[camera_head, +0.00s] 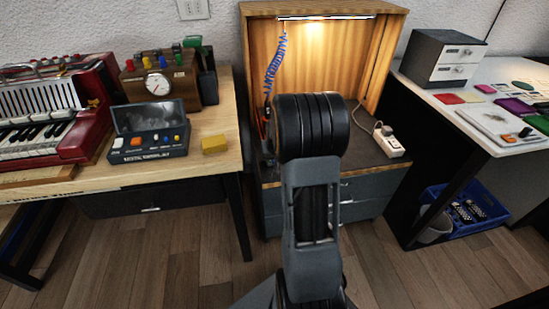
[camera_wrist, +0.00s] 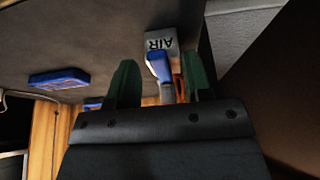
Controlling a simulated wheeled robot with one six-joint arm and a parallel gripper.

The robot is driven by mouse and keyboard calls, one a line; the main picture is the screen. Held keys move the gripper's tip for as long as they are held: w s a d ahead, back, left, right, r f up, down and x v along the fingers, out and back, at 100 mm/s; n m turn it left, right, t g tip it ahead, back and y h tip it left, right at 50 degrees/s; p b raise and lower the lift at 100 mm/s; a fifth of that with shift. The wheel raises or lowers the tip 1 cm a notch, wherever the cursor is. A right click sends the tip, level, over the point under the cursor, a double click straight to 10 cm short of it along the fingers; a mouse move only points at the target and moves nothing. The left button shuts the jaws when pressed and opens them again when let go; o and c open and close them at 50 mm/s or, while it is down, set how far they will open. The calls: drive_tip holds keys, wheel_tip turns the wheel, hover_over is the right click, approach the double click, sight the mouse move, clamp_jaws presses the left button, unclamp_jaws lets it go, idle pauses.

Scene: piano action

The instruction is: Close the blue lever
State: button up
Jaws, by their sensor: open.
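The blue lever (camera_wrist: 157,66) shows in the wrist view, on a grey block (camera_wrist: 160,40) marked "AIR". My gripper (camera_wrist: 162,76) is open, its two dark green fingers apart on the left and right of the lever in the picture. The lever lies in the gap between them. I cannot tell whether either finger touches it. An orange part shows beside the lever, partly hidden by the right finger. In the head view my own arm blocks the middle of the wooden cabinet (camera_head: 391,35), and neither the lever nor my fingertips can be made out.
A blue coiled hose (camera_head: 275,66) hangs inside the lit cabinet. A white power strip (camera_head: 389,142) lies on its right. Another blue item (camera_wrist: 60,78) is at left in the wrist view. A left table (camera_head: 222,125) and a right table (camera_head: 470,122) flank the cabinet.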

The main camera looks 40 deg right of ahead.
drive_tip(key=shift+c, duration=0.3)
clamp_jaws()
drive_tip(key=shift+s, duration=0.1)
